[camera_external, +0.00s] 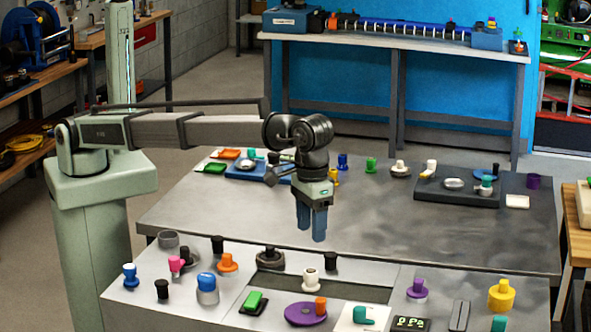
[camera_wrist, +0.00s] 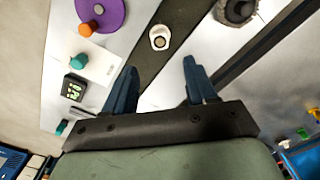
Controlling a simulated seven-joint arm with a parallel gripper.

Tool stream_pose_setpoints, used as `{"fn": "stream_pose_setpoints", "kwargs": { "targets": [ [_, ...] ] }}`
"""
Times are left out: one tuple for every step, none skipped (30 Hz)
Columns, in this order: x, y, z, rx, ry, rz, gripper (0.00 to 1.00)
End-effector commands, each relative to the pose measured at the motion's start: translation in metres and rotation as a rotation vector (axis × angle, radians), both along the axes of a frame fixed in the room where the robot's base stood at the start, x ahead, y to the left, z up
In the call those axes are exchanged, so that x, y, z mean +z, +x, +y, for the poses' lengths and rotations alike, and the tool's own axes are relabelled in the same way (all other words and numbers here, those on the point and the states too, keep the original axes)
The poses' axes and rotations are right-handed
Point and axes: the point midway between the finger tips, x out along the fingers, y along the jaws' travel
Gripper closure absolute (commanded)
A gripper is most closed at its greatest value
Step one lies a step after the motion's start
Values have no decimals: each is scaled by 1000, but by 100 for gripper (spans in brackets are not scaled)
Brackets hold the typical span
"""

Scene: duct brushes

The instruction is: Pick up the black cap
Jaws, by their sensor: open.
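Several small black cap-like pieces stand on the near light panel in the external view. One is at the left front (camera_external: 162,289), one at the back left (camera_external: 217,244), and one right of the white knob (camera_external: 330,261). Which one is the black cap, I cannot tell. My gripper (camera_external: 312,232) is open and empty, pointing down above the table's near edge. In the wrist view my gripper (camera_wrist: 160,66) has its blue fingers apart, with no black cap between them.
A white knob (camera_external: 310,280) stands near the dark strip; it also shows in the wrist view (camera_wrist: 159,38). A dark round knob (camera_external: 270,258), purple disc (camera_external: 305,314), orange knob (camera_external: 228,262) and blue-topped knob (camera_external: 207,287) crowd the panel. The grey table middle (camera_external: 400,225) is clear.

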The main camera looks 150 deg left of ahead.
Motion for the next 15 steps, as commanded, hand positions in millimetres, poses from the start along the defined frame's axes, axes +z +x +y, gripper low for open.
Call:
{"fn": "stream_pose_setpoints", "kwargs": {
  "targets": [
    [0, 0, 0, 0, 0, 0, 42],
    [0, 0, 0, 0, 0, 0, 39],
    [0, 0, 0, 0, 0, 0, 38],
    [0, 0, 0, 0, 0, 0, 38],
    [0, 0, 0, 0, 0, 0, 38],
    [0, 0, 0, 0, 0, 0, 38],
    [0, 0, 0, 0, 0, 0, 38],
    [0, 0, 0, 0, 0, 0, 38],
    [0, 0, -1, -1, 0, 0, 38],
    [0, 1, -3, -3, 0, 0, 38],
    [3, 2, -5, -6, 1, -3, 38],
    [7, 2, -8, -8, 2, -7, 38],
    [10, 1, -10, -11, 3, -11, 38],
    [14, -2, -14, -13, 5, -16, 38],
    [19, -10, -20, -16, 7, -23, 38]
  ]
}}
